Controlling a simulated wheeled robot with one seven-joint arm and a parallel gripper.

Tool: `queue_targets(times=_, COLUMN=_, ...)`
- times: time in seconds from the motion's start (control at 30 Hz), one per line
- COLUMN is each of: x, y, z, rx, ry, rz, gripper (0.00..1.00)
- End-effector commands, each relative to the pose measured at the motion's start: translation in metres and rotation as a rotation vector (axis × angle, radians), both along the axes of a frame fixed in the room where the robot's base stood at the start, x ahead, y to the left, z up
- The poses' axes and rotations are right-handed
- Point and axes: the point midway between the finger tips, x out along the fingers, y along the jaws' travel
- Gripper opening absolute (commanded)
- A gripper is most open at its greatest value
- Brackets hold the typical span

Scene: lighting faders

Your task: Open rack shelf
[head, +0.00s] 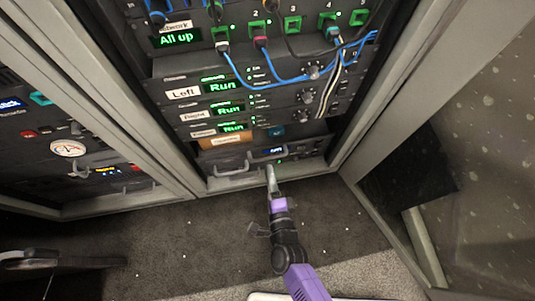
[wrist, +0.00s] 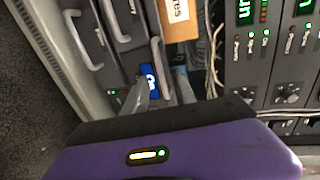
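The rack shelf (head: 240,152) is low in the centre rack, with a brown labelled box (head: 228,139) above its front. In the wrist view, a pale handle (wrist: 156,48) runs along the panel edge beside the box (wrist: 179,20). My gripper (head: 270,172) reaches the bottom of the rack from the front. In the wrist view, the fingers of my gripper (wrist: 160,88) are apart, with the handle's end between or just beyond them. I cannot tell whether they touch it. The shelf looks shut.
A lower unit has a blue display (wrist: 149,76) and more handles (wrist: 84,40). Units with green displays (head: 229,110) and blue cables (head: 262,86) are above. Grey rack posts (head: 140,110) stand at both sides. The dark floor (head: 180,240) in front is mostly clear.

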Motion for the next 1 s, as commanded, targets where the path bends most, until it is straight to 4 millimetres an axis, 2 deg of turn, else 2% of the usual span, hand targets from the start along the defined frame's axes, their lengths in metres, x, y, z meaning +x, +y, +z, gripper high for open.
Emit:
queue_targets(times=0.3, x=0.045, y=0.013, z=-0.011, rx=-0.002, ry=-0.002, rz=0.002, gripper=0.32)
queue_targets(times=0.47, x=0.062, y=0.017, z=-0.014, rx=-0.002, ry=-0.002, rz=0.002, gripper=0.32)
queue_targets(times=0.87, x=0.069, y=0.020, z=-0.015, rx=-0.004, ry=-0.001, rz=0.002, gripper=0.32)
queue_targets(times=1.0, x=0.068, y=0.020, z=-0.015, rx=-0.004, ry=-0.001, rz=0.002, gripper=0.05)
